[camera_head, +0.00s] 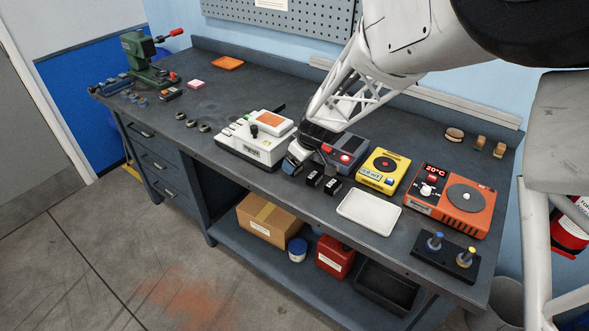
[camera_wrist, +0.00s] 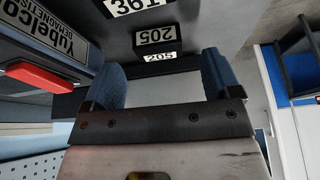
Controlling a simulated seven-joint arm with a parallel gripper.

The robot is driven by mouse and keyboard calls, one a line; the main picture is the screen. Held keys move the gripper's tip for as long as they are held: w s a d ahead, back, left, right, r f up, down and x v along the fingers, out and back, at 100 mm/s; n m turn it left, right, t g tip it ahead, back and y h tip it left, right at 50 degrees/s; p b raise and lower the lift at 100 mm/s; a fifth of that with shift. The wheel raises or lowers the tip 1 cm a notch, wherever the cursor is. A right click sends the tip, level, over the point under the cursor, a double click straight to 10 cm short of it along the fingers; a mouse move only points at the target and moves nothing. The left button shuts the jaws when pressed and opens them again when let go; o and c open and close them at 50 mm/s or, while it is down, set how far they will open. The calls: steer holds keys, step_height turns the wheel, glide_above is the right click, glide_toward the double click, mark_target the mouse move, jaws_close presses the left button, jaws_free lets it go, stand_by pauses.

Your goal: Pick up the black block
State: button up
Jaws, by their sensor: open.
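Two small black blocks with white labels stand side by side on the bench, a nearer-left one (camera_head: 314,179) and one to its right (camera_head: 332,187). In the wrist view, a black block labelled 205 (camera_wrist: 176,48) shows just beyond the gap between my blue fingertips, and a block labelled 361 (camera_wrist: 162,16) shows farther up, cut by the frame edge. My gripper (camera_head: 307,166) is low over the bench, just behind and left of the blocks. In the wrist view my gripper (camera_wrist: 160,72) has its fingers wide apart. I cannot tell how much of block 205 is between them.
A white device (camera_head: 262,146) stands left of my gripper. A grey device with a red button (camera_head: 345,152) and a yellow device (camera_head: 384,171) stand behind and right. A white tray (camera_head: 369,211) lies right of the blocks. The bench's front edge is close.

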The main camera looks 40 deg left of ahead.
steer(key=shift+x, duration=1.55)
steer(key=c, duration=1.2)
